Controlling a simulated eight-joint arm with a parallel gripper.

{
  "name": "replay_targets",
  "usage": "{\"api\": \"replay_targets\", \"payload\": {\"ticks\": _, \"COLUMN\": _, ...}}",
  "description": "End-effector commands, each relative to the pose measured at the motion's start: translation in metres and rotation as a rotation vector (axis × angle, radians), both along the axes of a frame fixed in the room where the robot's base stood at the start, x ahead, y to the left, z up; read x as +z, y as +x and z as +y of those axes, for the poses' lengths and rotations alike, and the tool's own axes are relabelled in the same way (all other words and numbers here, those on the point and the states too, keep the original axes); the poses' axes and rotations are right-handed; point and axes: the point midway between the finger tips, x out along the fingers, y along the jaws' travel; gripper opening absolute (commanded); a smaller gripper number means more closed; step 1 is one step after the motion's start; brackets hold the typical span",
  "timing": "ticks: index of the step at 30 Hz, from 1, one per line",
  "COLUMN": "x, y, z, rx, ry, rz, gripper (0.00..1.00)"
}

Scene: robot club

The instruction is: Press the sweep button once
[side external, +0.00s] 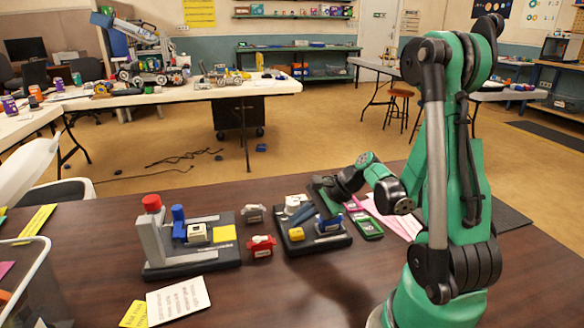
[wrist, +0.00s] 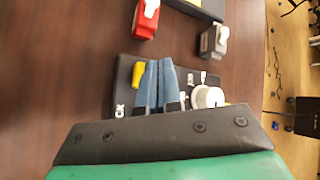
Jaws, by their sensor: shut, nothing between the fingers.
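No sweep label is readable, so I cannot tell which control is the sweep button. The gripper body hides part of the board in the wrist view.
Left stands another dark board (side external: 190,268) with a grey column, red cap (side external: 152,202), blue part and yellow pad (side external: 224,233). Between the boards are a red piece (side external: 262,246) and a grey piece (side external: 254,213). A card (side external: 178,300) lies in front.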

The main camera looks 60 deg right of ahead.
Motion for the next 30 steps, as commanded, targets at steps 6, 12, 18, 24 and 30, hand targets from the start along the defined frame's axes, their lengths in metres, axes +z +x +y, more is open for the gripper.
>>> {"api": "replay_targets", "payload": {"ticks": 6, "x": 0.0, "y": 0.0, "z": 0.0, "rx": 0.0, "ry": 0.0, "rz": 0.0, "gripper": 0.0}}
{"api": "replay_targets", "payload": {"ticks": 12, "x": 0.0, "y": 0.0, "z": 0.0, "rx": 0.0, "ry": 0.0, "rz": 0.0, "gripper": 0.0}}
{"api": "replay_targets", "payload": {"ticks": 18, "x": 0.0, "y": 0.0, "z": 0.0, "rx": 0.0, "ry": 0.0, "rz": 0.0, "gripper": 0.0}}
{"api": "replay_targets", "payload": {"ticks": 24, "x": 0.004, "y": 0.0, "z": 0.0, "rx": 0.0, "ry": 0.0, "rz": 0.0, "gripper": 0.0}}
{"api": "replay_targets", "payload": {"ticks": 30, "x": 0.024, "y": 0.0, "z": 0.0, "rx": 0.0, "ry": 0.0, "rz": 0.0, "gripper": 0.0}}
